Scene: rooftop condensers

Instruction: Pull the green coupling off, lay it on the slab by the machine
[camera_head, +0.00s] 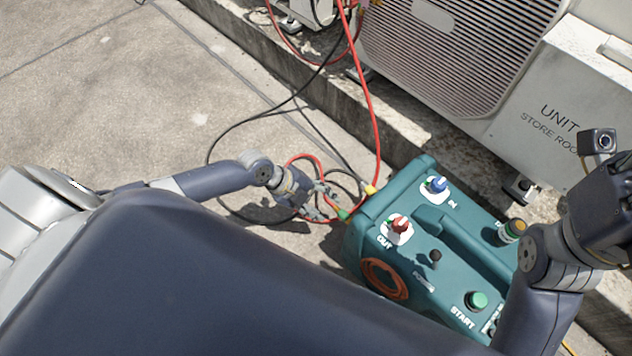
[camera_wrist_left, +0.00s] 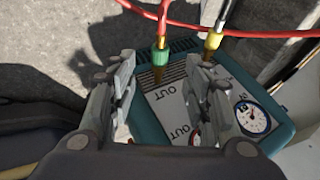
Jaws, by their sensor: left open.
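The green coupling (camera_head: 343,214) sits at the OUT side of the teal machine (camera_head: 408,268), with a red hose joined to it. In the left wrist view the green coupling (camera_wrist_left: 160,57) stands on a brass-coloured fitting at the machine's end face, beyond my fingertips. My left gripper (camera_head: 322,205) is open and close to the coupling; in the wrist view its two fingers (camera_wrist_left: 165,80) lie either side of the coupling's line, with no clear contact. The slab (camera_head: 270,240) is bare concrete beside the machine. My right arm shows at the right; its fingers are not visible.
Black and red hoses loop over the slab near my left gripper. A condenser unit (camera_head: 445,50) stands on a concrete kerb behind. The slab at the upper left is clear.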

